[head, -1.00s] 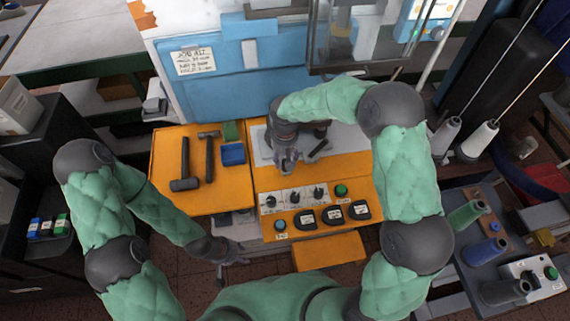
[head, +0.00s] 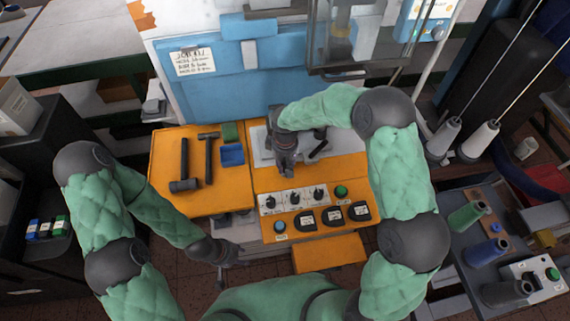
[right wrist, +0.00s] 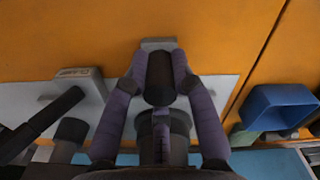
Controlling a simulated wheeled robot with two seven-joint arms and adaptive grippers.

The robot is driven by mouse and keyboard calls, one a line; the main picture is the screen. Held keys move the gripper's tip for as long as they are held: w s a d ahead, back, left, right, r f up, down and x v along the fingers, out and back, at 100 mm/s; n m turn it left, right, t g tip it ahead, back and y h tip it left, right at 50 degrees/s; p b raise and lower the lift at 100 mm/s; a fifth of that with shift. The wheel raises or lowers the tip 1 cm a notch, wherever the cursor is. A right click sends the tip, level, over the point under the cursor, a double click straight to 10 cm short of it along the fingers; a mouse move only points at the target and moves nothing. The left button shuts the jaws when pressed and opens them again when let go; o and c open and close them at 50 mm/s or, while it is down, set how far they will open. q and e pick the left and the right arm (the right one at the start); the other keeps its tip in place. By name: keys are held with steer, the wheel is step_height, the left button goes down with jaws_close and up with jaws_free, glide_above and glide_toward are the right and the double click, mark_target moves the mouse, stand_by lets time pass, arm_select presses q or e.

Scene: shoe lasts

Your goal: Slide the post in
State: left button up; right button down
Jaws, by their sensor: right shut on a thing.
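My right gripper (head: 286,168) is over the pale plate (head: 262,158) at the back of the orange bench. In the right wrist view its purple-grey fingers (right wrist: 160,82) are shut on a dark rounded post (right wrist: 159,70), one finger on each side. A grey block (right wrist: 158,44) shows just beyond the post's end, and a grey cylinder (right wrist: 166,128) lies between the fingers nearer the wrist. I cannot tell whether the post is seated in anything; the hand hides it in the head view. My left gripper (head: 224,262) hangs empty in front of the bench, its fingers spread.
A dark rod (head: 318,149) and a labelled grey block (right wrist: 75,86) are close beside the right gripper. Two hammers (head: 208,158) and a blue tray (head: 232,155) lie on the left board. A switch panel (head: 293,199) sits in front. A machine head (head: 355,50) stands behind.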

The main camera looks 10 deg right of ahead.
steer(key=shift+w, duration=0.1)
steer(key=d+p, duration=0.1)
steer(key=d, duration=1.7)
steer(key=shift+w+d+r, duration=0.1)
steer(key=shift+r, duration=0.05)
steer(key=shift+d, duration=0.1)
steer(key=shift+w, duration=0.1)
steer(key=c, duration=1)
jaws_free()
steer(key=shift+c, duration=0.2)
steer(key=shift+d, duration=0.1)
